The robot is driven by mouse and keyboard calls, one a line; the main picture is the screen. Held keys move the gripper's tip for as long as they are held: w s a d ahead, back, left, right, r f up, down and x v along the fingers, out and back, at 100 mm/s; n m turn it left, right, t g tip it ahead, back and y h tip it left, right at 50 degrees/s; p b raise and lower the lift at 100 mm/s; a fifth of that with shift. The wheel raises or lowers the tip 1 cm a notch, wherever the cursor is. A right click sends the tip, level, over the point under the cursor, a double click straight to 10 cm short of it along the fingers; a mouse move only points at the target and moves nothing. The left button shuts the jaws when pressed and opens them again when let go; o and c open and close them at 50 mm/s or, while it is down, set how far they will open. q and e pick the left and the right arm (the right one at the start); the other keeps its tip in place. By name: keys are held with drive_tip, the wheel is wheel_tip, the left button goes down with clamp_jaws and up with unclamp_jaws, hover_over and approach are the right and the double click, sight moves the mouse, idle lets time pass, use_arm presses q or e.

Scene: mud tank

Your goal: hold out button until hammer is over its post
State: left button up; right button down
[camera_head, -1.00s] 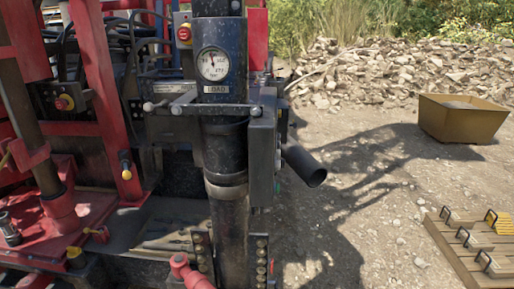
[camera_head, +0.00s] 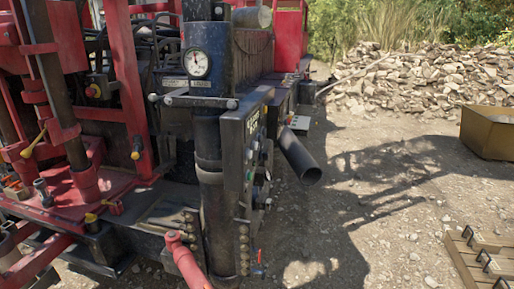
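A dark control box (camera_head: 232,150) is fixed to the right side of a black upright column (camera_head: 208,135) on the red rig. Its narrow right face now shows several small round buttons or knobs (camera_head: 249,172), seen at a steep angle. Their labels are too small to read, so I cannot tell which is the out button. I cannot make out a hammer or its post with certainty. Neither of my grippers is in view.
A round gauge (camera_head: 197,63) sits on the column. A dark open pipe (camera_head: 301,158) sticks out right of the box. A yellow-brown bin (camera_head: 488,132) and a wooden pallet (camera_head: 468,262) stand at the right. Gravel between is clear.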

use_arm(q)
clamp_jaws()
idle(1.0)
